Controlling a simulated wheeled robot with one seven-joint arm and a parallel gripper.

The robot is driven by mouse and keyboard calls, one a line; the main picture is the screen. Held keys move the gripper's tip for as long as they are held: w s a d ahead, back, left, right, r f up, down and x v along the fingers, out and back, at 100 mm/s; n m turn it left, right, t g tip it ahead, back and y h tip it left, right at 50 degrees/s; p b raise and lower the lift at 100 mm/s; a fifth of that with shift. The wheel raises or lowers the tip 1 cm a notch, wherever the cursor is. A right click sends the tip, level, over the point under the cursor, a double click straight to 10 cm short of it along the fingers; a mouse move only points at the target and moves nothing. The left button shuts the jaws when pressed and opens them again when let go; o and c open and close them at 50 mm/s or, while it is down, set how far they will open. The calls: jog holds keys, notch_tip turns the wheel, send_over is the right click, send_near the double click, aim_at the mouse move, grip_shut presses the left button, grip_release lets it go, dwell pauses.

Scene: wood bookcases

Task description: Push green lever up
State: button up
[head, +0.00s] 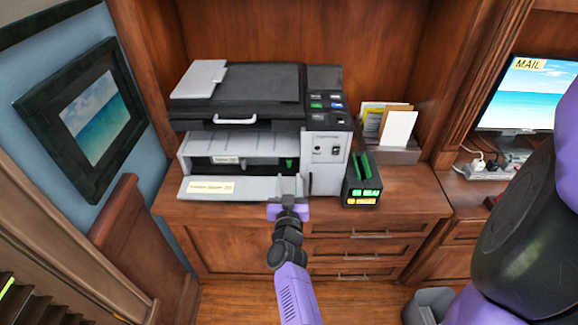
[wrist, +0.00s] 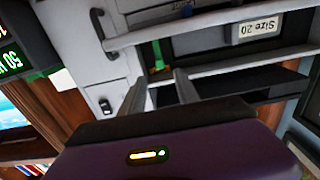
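The green lever (head: 290,163) is a small upright green piece inside the printer's open front, at the right end of the dark slot. In the wrist view the green lever (wrist: 158,54) shows beyond the gap between my fingers, and its lower end is hard to make out. My gripper (head: 288,183) is in front of the printer (head: 250,115), over the right part of the lowered front flap. Its two fingers are apart with nothing between them in the wrist view (wrist: 157,78). The fingers appear short of the lever and not touching it.
The lowered flap (head: 235,188) and the grey panel above it (head: 225,143) bound the opening. A black box with green parts (head: 361,180) stands right of the printer. A paper holder (head: 388,125) is behind it. A framed picture (head: 90,115) hangs at left.

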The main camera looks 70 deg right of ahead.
aim_at(289, 162)
jog(key=x, duration=0.4)
jog(key=shift+s+d+p, duration=0.1)
jog(key=shift+d+p, duration=0.05)
jog(key=shift+p, duration=0.15)
jog(key=shift+x, duration=1.15)
grip_shut()
